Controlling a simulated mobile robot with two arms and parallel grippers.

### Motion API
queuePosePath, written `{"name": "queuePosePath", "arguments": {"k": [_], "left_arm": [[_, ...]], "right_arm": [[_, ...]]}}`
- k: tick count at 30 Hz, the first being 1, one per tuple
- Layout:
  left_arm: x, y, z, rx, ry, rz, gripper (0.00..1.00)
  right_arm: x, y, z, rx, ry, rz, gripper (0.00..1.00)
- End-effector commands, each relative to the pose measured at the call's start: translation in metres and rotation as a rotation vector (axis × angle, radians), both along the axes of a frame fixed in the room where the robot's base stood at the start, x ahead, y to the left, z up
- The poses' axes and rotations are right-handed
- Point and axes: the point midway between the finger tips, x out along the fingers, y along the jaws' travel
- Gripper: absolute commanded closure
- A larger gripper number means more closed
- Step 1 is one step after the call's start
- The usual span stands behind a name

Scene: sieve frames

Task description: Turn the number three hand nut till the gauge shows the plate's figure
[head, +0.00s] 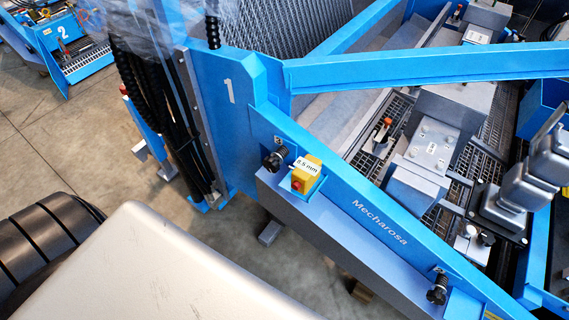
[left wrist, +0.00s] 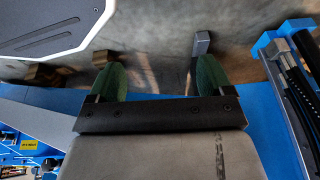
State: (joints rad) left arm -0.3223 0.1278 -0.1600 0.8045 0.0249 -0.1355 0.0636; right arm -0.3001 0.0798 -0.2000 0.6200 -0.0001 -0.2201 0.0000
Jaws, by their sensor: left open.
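A blue machine frame (head: 240,120) carries a white "1". On its lower beam, marked "Mecharosa", sits a yellow box (head: 306,172) with a red button and a white plate (head: 307,165) that seems to read "4.5 mm". One black ribbed knob (head: 274,160) is left of the box; another black knob (head: 437,289) is at the beam's lower right. I cannot make out a number three or a gauge reading. My left gripper (left wrist: 160,78) shows in the left wrist view, its two green-padded fingers apart with nothing between them. My right gripper is not in view.
A second blue unit (head: 66,50) marked "2" stands at the upper left. Black hoses (head: 150,90) hang beside the frame. Grey blocks and gratings fill the machine's inside. Concrete floor (head: 60,130) lies open at the left.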

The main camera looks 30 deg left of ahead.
Motion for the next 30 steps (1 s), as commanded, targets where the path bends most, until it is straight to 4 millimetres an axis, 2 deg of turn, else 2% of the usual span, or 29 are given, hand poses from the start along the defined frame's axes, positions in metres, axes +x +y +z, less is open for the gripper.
{"name": "queuePosePath", "arguments": {"k": [1,3,5,6,8,9,12,16,18,21,26,30], "left_arm": [[0.036,0.014,0.010,-0.007,-0.113,0.032,0.19],[0.086,0.030,0.038,-0.028,-0.282,0.078,0.19],[0.124,0.043,0.068,-0.053,-0.426,0.109,0.19],[0.148,0.051,0.092,-0.072,-0.523,0.124,0.19],[0.179,0.061,0.130,-0.105,-0.664,0.142,0.19],[0.196,0.065,0.156,-0.128,-0.753,0.146,0.19],[0.228,0.072,0.219,-0.191,-0.950,0.145,0.19],[0.247,0.074,0.281,-0.258,-1.122,0.127,0.19],[0.251,0.073,0.302,-0.281,-1.176,0.118,0.19],[0.255,0.072,0.316,-0.299,-1.213,0.113,0.19],[0.271,0.071,0.319,-0.302,-1.219,0.112,0.19],[0.297,0.069,0.319,-0.301,-1.219,0.111,0.19]], "right_arm": [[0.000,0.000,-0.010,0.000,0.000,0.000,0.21],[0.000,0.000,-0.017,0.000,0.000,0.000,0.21],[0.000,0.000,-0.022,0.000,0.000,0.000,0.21],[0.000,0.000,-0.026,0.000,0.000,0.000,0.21],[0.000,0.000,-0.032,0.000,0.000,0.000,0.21],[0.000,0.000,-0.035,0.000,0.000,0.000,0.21],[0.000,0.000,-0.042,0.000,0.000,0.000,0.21],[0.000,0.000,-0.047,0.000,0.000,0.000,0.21],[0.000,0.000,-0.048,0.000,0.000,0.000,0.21],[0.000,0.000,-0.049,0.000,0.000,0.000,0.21],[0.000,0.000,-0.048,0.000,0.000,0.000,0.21],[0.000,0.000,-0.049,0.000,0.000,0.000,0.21]]}}
